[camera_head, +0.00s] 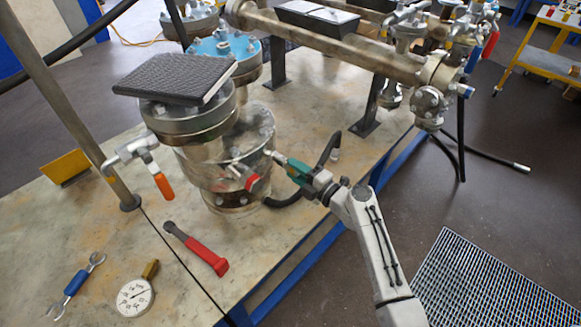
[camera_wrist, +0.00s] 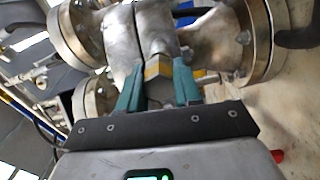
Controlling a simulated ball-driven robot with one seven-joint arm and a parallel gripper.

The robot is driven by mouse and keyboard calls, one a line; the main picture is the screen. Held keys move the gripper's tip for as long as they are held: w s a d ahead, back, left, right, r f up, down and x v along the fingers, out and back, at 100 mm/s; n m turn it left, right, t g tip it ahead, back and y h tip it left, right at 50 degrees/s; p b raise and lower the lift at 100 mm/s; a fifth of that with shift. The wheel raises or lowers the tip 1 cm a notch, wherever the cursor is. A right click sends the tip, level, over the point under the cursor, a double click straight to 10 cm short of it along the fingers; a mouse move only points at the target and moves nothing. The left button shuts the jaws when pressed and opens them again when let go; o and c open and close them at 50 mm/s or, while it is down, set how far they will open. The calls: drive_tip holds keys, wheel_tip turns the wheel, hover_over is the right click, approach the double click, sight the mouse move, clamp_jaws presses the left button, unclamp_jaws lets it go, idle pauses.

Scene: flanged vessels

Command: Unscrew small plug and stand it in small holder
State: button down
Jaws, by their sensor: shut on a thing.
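My gripper (camera_head: 290,166) reaches in from the right to the side of the steel flanged vessel (camera_head: 225,160). In the wrist view, my gripper's teal fingers (camera_wrist: 158,76) are closed on both sides of a grey hex-shaped piece with a yellowish band, which looks like the small plug (camera_wrist: 160,92). It sits against the metal body of the vessel; I cannot tell how far it is threaded in. The fingers hide its sides. I cannot make out the small holder in either view.
A dark textured slab (camera_head: 175,77) lies on top of the vessel. A red valve handle (camera_head: 252,182) is close to my gripper. The bench front is partly clear.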

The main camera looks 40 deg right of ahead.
sight(299, 174)
drive_tip(key=shift+s+f, duration=0.15)
drive_tip(key=shift+s, duration=0.1)
drive_tip(key=shift+s+d+b, duration=0.1)
drive_tip(key=shift+s+b, duration=0.45)
drive_tip(key=shift+s, duration=0.5)
drive_tip(key=shift+f, duration=0.1)
drive_tip(key=shift+s+d+f+b, duration=0.1)
drive_tip(key=shift+s+f+b, duration=0.05)
drive_tip(key=shift+s+b, duration=0.4)
drive_tip(key=s, duration=0.1)
drive_tip(key=s+b, duration=0.1)
drive_tip(key=s, duration=0.1)
drive_tip(key=shift+r+b, duration=0.3)
drive_tip(key=shift+r, duration=0.05)
drive_tip(key=shift+w, duration=0.1)
drive_tip(key=c, duration=1.4)
unclamp_jaws()
